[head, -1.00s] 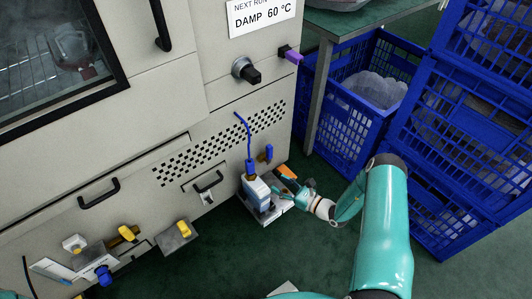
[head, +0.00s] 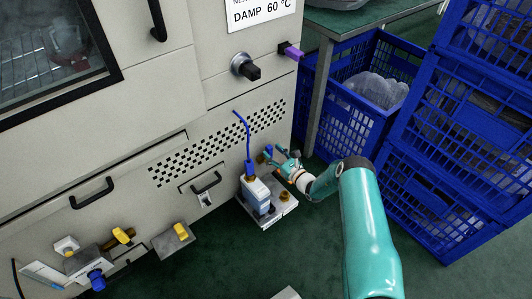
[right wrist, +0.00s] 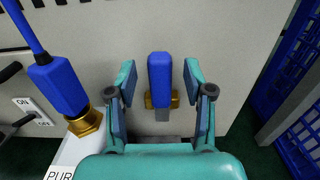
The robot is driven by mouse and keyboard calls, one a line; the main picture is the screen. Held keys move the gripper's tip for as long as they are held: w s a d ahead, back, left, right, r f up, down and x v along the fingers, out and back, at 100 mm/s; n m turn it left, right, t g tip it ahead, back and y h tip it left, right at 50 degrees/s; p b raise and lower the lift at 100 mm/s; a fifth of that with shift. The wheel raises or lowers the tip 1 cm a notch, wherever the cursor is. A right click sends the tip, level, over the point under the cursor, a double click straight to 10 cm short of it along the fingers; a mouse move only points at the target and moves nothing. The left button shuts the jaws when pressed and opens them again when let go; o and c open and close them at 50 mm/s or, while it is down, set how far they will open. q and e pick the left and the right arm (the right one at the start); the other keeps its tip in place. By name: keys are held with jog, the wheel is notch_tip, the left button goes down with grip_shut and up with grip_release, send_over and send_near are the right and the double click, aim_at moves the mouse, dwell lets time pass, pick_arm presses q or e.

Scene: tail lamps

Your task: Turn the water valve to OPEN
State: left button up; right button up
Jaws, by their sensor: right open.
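A blue valve handle (right wrist: 160,75) on a brass body (right wrist: 150,101) stands out from the pale machine panel in the right wrist view, running up and down in that picture. In the head view the blue handle (head: 268,151) is small, low on the machine's right side. My right gripper (right wrist: 160,88) is open, with one finger on each side of the handle. Gaps show between the fingers and the handle. In the head view my right gripper (head: 277,158) is at the valve. No OPEN mark is readable. My left gripper is not in view.
An ON/OFF plate (right wrist: 34,111) is at the left. Yellow-handled valves (head: 181,231) sit lower left. Blue crates (head: 440,150) stand at right.

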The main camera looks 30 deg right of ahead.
jog(key=shift+w+a+b, duration=0.15)
jog(key=shift+w+b, duration=0.15)
jog(key=shift+w, duration=1.15)
jog(key=shift+c, duration=0.2)
grip_shut()
